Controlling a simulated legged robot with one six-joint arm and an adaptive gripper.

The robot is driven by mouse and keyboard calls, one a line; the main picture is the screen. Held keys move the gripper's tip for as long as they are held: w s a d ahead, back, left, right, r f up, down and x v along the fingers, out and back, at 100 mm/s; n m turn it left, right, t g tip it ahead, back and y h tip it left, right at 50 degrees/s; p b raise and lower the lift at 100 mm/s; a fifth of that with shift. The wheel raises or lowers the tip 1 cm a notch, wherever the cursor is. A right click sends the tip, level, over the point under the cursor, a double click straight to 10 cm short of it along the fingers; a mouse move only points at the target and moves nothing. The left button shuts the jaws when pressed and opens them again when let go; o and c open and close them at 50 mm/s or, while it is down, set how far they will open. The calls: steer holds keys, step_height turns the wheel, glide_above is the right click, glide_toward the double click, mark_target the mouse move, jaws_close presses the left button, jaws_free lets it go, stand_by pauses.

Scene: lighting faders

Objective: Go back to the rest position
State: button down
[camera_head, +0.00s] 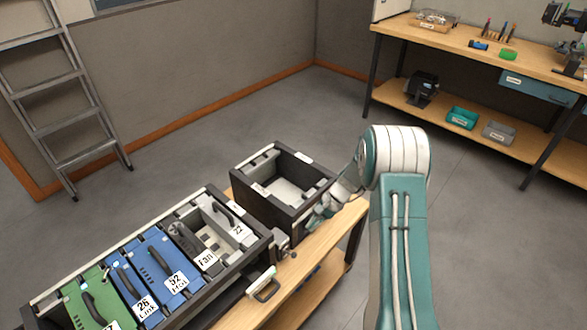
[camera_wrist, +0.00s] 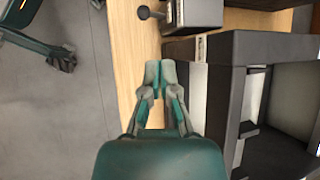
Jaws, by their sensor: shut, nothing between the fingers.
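My gripper (camera_head: 311,221) is shut and empty, with its two fingertips together in the wrist view (camera_wrist: 160,72). It is low over the wooden bench (camera_head: 338,228), beside the right side of an open dark box (camera_head: 262,210). In the wrist view the fingers are over the bench's bare wood (camera_wrist: 128,60), and the box (camera_wrist: 200,50) is just to their right. Whether the fingertips touch anything cannot be told. My teal and white arm hides part of the bench's right end in the head view.
A dark rack on the bench holds a green module (camera_head: 88,300), blue modules (camera_head: 165,272) and a grey fan unit (camera_head: 190,243). A handle (camera_head: 264,287) lies at the front edge. A ladder (camera_head: 60,130) and a workbench (camera_head: 450,40) stand behind. The grey floor between is clear.

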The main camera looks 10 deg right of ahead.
steer(key=s+a+r+n+t+h, duration=0.1)
steer(key=s+r+n+h, duration=0.2)
steer(key=r, duration=0.8)
steer(key=s+a+r+n+t+h, duration=0.15)
steer(key=s+r, duration=0.45)
steer(key=r, duration=0.6)
steer(key=s+r+n+t+h, duration=0.1)
steer(key=s+r, duration=0.3)
steer(key=s, duration=0.5)
steer(key=s+r+n+t+h, duration=0.1)
steer(key=s+r+n+t, duration=0.2)
steer(key=s, duration=0.6)
step_height(320, 180, up, 2)
steer(key=shift+s+d+r+n+h, duration=0.1)
steer(key=shift+s+d+n+h, duration=0.1)
steer(key=shift+s+n+h, duration=0.25)
steer(key=shift+w, duration=0.2)
